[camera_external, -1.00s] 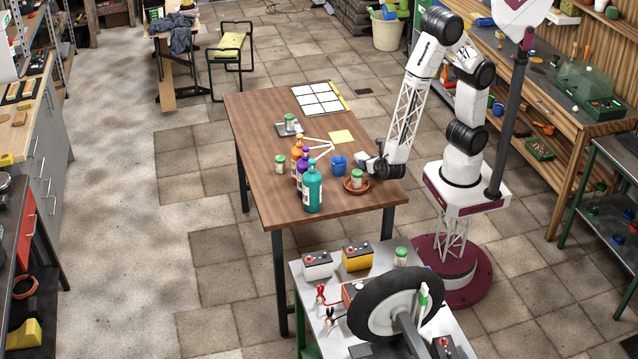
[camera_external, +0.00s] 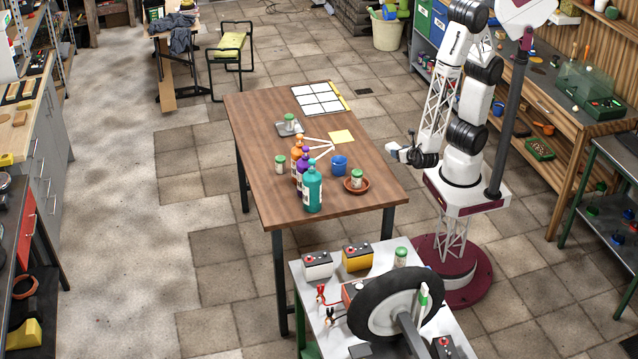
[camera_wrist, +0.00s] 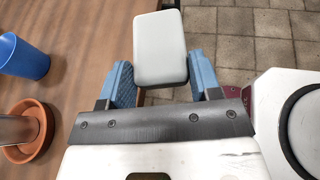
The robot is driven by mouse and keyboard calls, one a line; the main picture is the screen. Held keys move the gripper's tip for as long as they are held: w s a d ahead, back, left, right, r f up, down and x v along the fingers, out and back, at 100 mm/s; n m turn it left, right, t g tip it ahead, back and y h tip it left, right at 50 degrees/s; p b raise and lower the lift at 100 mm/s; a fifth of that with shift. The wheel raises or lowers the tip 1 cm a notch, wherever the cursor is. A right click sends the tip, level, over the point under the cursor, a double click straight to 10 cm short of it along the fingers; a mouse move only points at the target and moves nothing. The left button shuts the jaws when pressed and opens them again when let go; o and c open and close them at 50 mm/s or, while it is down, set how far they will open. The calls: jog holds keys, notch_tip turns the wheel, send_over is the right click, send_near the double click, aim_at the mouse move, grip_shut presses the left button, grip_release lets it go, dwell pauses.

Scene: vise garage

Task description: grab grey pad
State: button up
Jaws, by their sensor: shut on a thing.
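The grey pad (camera_wrist: 160,48) is a pale grey block with rounded corners, held between the blue fingers of my gripper (camera_wrist: 161,76) in the wrist view. The fingers close on its two sides, and its far end sticks out past them. In the external view my gripper (camera_external: 398,151) is small, just off the right edge of the wooden table (camera_external: 262,130). The pad shows there only as a small pale patch at its tip. The wrist view shows tabletop on the left and floor tiles on the right behind the pad.
A blue cup (camera_external: 339,166) and a terracotta saucer (camera_external: 366,187) holding a green-lidded jar (camera_external: 357,178) stand near the table's right edge. Several bottles (camera_external: 313,188) stand left of them. A yellow sheet (camera_external: 342,136) lies farther back.

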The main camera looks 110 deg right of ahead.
jog(key=shift+s+a+r, duration=0.1)
jog(key=shift+s+r, duration=0.1)
jog(key=shift+s, duration=0.45)
